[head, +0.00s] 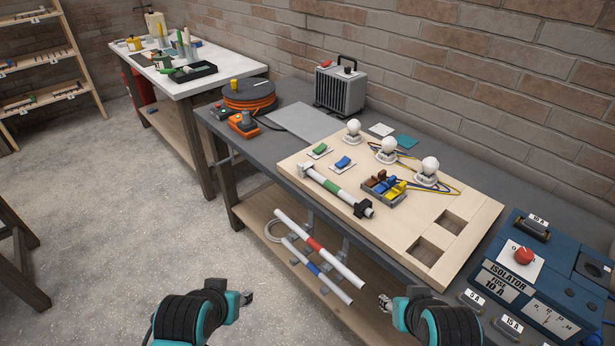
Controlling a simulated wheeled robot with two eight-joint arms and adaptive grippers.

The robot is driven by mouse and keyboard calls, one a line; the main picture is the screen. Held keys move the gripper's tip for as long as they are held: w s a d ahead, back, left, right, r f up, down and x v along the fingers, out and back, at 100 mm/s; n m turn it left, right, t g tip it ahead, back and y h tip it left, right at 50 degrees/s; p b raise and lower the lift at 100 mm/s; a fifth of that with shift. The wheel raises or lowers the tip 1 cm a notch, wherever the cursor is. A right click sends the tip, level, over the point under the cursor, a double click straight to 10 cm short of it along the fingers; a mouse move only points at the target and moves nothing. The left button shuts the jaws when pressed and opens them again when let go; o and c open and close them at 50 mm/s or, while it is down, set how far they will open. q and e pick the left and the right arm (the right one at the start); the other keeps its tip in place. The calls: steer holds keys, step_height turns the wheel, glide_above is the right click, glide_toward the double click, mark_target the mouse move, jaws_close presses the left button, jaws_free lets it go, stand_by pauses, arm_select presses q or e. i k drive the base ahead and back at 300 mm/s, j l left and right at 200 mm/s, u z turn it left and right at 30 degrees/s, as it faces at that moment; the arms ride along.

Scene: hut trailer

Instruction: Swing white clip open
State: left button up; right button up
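A white tube with a green band (331,186) lies slantwise on the pale wooden board (400,238). A small white piece, possibly the white clip (305,169), sits at the tube's upper left end; its shape is too small to make out. A black clip (363,209) is at the tube's lower right end. My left gripper (248,298) is at the bottom centre, in front of the bench and well away from the board. My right gripper (384,302) is below the board's front edge. Neither touches anything; their finger gaps are too small to judge.
The board also carries white bulbs (429,170), coloured blocks in a grey holder (383,188) and square recesses. A blue isolator box (545,275) stands at right, a grey heater (340,90) behind. More banded tubes (320,246) are at the lower shelf. Floor at left is clear.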

mark_target(309, 164)
steer(key=i+j+z, duration=0.15)
steer(key=j, duration=0.2)
steer(key=i+j+z, duration=0.1)
steer(key=i+j, duration=0.15)
steer(key=j, duration=0.15)
steer(key=i+j+z, duration=0.15)
steer(key=j, duration=0.25)
